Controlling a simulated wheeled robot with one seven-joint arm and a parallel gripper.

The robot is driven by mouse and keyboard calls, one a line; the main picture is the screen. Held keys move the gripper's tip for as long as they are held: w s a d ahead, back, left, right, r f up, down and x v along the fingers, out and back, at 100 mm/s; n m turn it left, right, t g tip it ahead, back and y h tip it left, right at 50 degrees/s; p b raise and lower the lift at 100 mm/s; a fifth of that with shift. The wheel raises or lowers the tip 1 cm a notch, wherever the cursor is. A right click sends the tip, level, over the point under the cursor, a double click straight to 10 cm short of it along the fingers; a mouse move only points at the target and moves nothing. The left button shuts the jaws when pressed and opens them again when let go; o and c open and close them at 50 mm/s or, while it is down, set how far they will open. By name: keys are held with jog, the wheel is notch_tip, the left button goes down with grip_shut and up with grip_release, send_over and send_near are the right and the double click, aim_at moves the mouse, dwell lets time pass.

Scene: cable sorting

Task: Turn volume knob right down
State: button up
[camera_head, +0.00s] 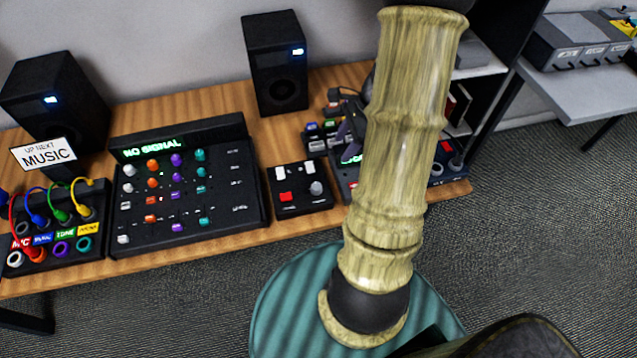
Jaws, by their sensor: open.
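A small black box (288,208) on the wooden table carries a round grey knob (316,187), a red button (286,197) and a white button (281,173). A black mixer (218,208) to its left has rows of white, orange, purple and teal knobs and a green "NO SIGNAL" display (153,149). Their small labels are unreadable, so I cannot tell which knob is the volume knob. My gripper (347,128) shows as dark parts over the devices to the right of the small box, partly hidden behind my pale arm. It is open, apart from the grey knob.
Two black speakers (275,64) (58,97) stand at the back. A patch box (62,256) with coloured cables and a "MUSIC" sign (44,154) are at the left. More small devices sit behind my arm. A grey side table (590,85) holds a box at the right.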

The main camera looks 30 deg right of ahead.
aim_at(317, 186)
jog(key=b+x, duration=0.1)
jog(key=x, duration=1.6)
jog(key=shift+f, duration=0.25)
jog(key=c, duration=1)
